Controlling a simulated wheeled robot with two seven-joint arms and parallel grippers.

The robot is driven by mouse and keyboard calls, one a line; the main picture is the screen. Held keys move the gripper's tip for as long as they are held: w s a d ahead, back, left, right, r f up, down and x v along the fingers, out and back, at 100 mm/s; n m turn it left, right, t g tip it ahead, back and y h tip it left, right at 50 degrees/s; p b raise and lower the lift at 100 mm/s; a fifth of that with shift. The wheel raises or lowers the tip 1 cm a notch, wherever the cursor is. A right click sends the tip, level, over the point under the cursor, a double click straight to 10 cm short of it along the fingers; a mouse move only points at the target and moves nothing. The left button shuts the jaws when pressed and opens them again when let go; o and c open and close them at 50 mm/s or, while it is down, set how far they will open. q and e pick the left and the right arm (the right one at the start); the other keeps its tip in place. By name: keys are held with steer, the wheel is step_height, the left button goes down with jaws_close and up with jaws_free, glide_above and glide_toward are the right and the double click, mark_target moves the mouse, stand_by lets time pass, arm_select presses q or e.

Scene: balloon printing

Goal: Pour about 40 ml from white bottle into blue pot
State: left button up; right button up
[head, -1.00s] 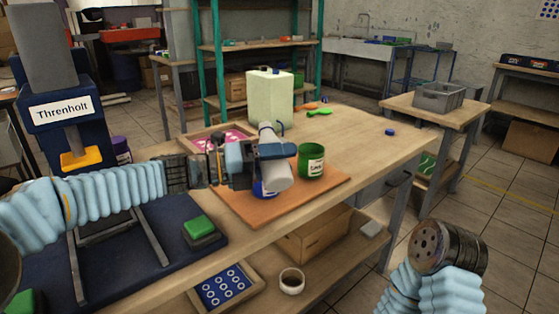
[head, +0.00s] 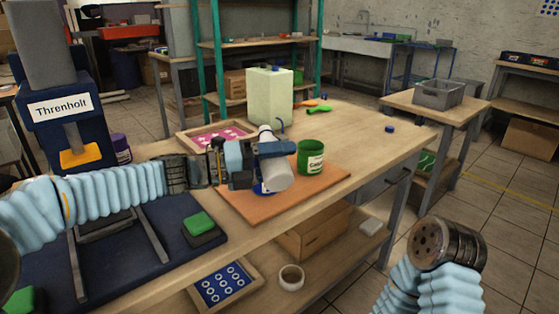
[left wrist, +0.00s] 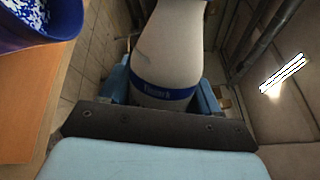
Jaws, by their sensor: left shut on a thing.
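The white bottle (head: 277,174) is tilted in the head view, with its broad end toward the front. My left gripper (head: 239,162) is shut on it from the left. In the left wrist view the bottle (left wrist: 176,50) sits between the fingers, with a blue label band near the palm. The blue pot (head: 259,188) stands on the orange-brown mat and is mostly hidden behind the bottle. In the left wrist view the blue pot's rim (left wrist: 62,36) is at the upper left, beside the bottle, with blue and white speckles inside. I see no stream of liquid. My right gripper is not visible.
A green pot (head: 311,158) stands close to the right of the bottle on the mat (head: 320,185). A pale canister (head: 269,97) and a tray with pink contents (head: 190,137) are behind.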

arm_select(q)
steer(key=shift+f+n, duration=0.45)
steer(key=shift+n, duration=0.65)
stand_by(0.3)
steer(key=r+m, duration=0.1)
steer(key=m, duration=0.1)
steer(key=shift+m, duration=0.3)
steer(key=m, duration=0.1)
steer(key=w+r+m, duration=0.1)
steer(key=m, duration=0.1)
steer(key=shift+b, duration=0.3)
steer(key=m, duration=0.1)
steer(key=w+m, duration=0.1)
steer(key=m, duration=0.1)
steer(key=shift+w+a+r, duration=0.2)
steer(key=shift+w, duration=0.05)
steer(key=shift+r+m, duration=0.1)
steer(key=shift+m, duration=0.3)
